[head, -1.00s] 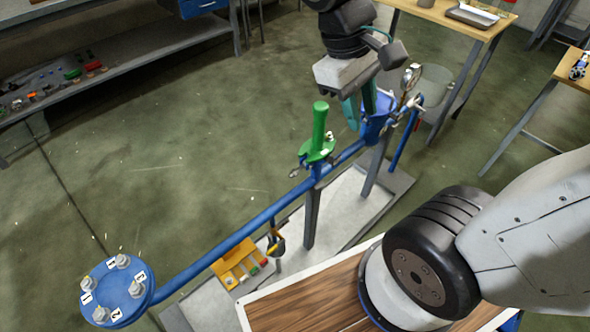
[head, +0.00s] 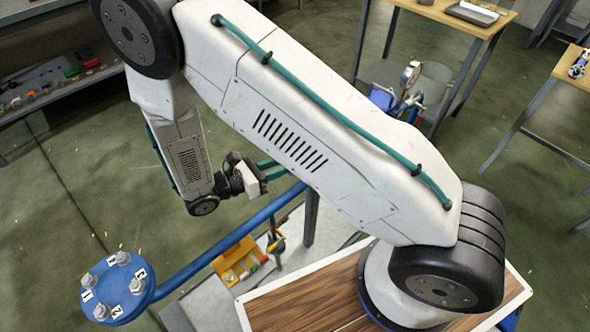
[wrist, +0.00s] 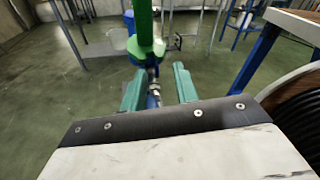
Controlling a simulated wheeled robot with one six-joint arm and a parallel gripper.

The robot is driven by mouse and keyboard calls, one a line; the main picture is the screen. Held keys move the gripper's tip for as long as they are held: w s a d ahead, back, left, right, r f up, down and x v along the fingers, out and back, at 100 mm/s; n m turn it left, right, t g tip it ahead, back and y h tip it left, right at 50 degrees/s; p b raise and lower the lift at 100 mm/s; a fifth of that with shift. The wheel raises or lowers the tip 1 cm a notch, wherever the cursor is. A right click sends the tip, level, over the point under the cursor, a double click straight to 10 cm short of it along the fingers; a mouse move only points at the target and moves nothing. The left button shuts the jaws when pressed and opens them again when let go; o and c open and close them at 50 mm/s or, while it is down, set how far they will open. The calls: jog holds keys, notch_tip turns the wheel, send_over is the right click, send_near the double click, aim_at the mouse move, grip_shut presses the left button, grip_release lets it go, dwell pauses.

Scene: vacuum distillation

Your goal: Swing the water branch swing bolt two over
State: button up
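A blue round flange (head: 112,289) with several upright bolts and number tags stands at the lower left of the head view. A blue pipe (head: 215,252) runs from it toward the upper right. My gripper (head: 282,172) is over the pipe's far part in the head view. In the wrist view my gripper (wrist: 158,80) is open, its teal fingers apart. A green valve handle (wrist: 145,30) rises just beyond them, with small metal fittings (wrist: 152,72) below it, seen between the fingers. My arm hides the valve in the head view.
A pressure gauge (head: 411,72) and blue fittings stand behind my arm. A yellow tray (head: 240,262) of small parts lies on the pale base below the pipe. A wooden table (head: 455,14) is at the back. Open floor (head: 60,215) lies left.

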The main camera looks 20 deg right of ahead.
jog(key=f+n+t, duration=0.1)
jog(key=f, duration=0.1)
jog(key=a+f+n+t, duration=0.1)
jog(key=f, duration=0.1)
jog(key=f+n+t, duration=0.1)
jog(key=f, duration=0.1)
jog(key=shift+s+a+h, duration=0.25)
jog(key=shift+h, duration=0.05)
jog(key=shift+f+n, duration=0.15)
jog(key=shift+n, duration=0.25)
jog(key=shift+t, duration=0.3)
jog(key=x, duration=0.7)
jog(key=shift+w+d+f, duration=0.1)
jog(key=shift+d, duration=0.25)
grip_shut()
